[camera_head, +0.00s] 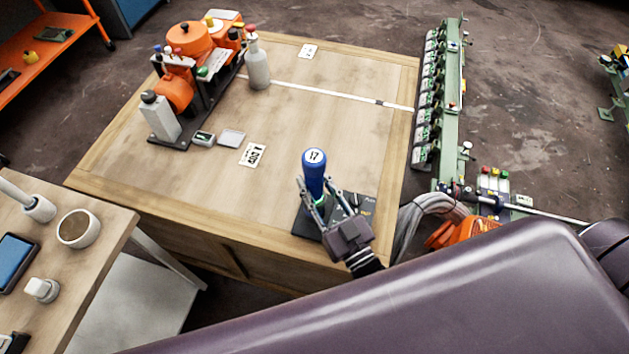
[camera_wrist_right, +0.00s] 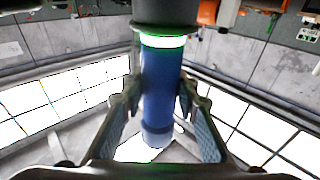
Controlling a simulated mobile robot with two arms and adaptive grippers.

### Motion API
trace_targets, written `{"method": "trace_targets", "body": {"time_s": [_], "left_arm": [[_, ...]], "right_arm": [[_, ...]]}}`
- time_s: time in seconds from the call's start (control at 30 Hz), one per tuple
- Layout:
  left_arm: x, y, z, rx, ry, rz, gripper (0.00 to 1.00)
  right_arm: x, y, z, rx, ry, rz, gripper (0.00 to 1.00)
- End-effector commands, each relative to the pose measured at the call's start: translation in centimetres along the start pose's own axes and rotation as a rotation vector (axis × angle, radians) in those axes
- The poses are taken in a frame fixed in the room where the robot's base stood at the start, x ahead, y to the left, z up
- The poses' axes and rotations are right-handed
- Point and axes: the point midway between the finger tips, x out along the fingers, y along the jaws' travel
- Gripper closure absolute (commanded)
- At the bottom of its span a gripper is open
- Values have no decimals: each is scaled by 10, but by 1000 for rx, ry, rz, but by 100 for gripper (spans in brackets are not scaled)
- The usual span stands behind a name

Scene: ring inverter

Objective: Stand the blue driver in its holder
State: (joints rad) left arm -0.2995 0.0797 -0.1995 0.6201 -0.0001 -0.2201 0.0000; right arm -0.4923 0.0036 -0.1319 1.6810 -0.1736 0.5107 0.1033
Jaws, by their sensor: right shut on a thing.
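The blue driver (camera_head: 314,170) is upright, with a white label reading 17 on its top and a green ring low on its body. My right gripper (camera_head: 316,190) is shut on it, one finger on each side. In the right wrist view the blue driver (camera_wrist_right: 160,90) lies between the fingers (camera_wrist_right: 158,98), its green ring (camera_wrist_right: 162,41) glowing against a dark cylindrical part. A black base (camera_head: 305,222) on the table's front right corner lies beneath the driver. The driver's lower end is largely hidden, so I cannot tell how it sits in the base. My left gripper is out of view.
An orange machine (camera_head: 190,45) with bottles stands at the back left, and a card (camera_head: 253,154) lies in front. A green rack (camera_head: 450,90) runs along the right side. A side bench with a cup (camera_head: 78,229) is at left.

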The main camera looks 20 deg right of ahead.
Motion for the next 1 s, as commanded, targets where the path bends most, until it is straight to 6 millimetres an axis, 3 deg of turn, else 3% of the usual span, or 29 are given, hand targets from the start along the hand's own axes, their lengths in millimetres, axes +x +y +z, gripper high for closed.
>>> {"method": "trace_targets", "body": {"time_s": [0.1, 0.13, 0.3, 0.67, 0.77, 1.0], "left_arm": [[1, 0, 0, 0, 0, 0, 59], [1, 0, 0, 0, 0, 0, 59], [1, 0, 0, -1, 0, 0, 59], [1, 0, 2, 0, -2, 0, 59], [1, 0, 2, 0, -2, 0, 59], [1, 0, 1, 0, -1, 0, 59]], "right_arm": [[1, 0, -1, 0, 7, 0, 100], [1, 0, -1, 0, 6, 0, 70], [0, 0, 0, 0, 3, 0, 52], [-6, 0, 4, 0, -8, 0, 51], [-18, 0, 5, 0, -9, 0, 51], [-69, 0, 4, 0, -8, -1, 51]]}}
